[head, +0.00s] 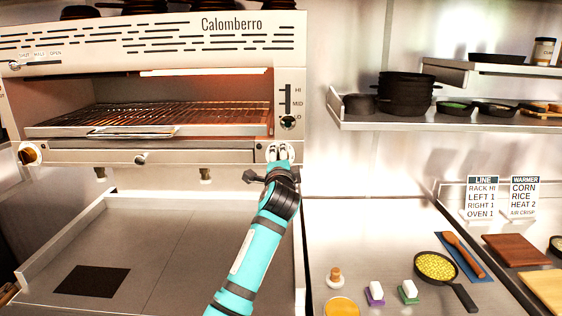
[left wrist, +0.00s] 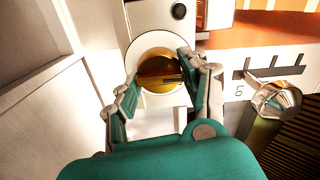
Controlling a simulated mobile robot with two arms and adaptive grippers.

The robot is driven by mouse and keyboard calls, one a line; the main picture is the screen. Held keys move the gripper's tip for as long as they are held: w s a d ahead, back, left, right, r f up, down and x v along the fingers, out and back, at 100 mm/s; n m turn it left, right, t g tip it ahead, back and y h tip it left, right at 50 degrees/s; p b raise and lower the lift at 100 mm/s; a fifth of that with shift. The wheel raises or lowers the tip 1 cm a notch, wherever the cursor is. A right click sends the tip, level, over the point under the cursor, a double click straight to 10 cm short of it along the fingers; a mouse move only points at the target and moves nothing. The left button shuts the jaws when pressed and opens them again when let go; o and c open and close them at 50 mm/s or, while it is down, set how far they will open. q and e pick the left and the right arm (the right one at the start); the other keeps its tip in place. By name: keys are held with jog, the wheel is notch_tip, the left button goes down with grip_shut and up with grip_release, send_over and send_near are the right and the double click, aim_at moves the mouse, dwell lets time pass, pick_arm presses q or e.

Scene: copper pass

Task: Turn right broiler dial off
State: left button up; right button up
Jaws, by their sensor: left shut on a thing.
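The broiler (head: 200,150), marked Calomberro, has a lower front panel with a dial at each end. The right broiler dial (left wrist: 152,64) is round and brass-coloured with a darker bar across its face, on a pale round plate. My left gripper (head: 279,154) reaches up to the right end of the panel and covers most of this dial in the head view. In the left wrist view its two fingers (left wrist: 158,76) sit on either side of the dial, shut on it. The dial's setting marks cannot be read. My right gripper is not in view.
The left dial (head: 28,154) sits at the panel's far left. A rack-height knob (head: 288,123) stands just above my gripper at LO, close by in the left wrist view (left wrist: 275,101). The shelf (head: 450,124) holds dark pans. The counter below the broiler is largely clear.

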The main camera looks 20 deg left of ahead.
pick_arm(q)
jog(key=shift+f, duration=0.15)
jog(key=o, duration=1.2)
jog(key=shift+c, duration=0.2)
jog(key=shift+s, duration=0.1)
jog(key=v, duration=1.2)
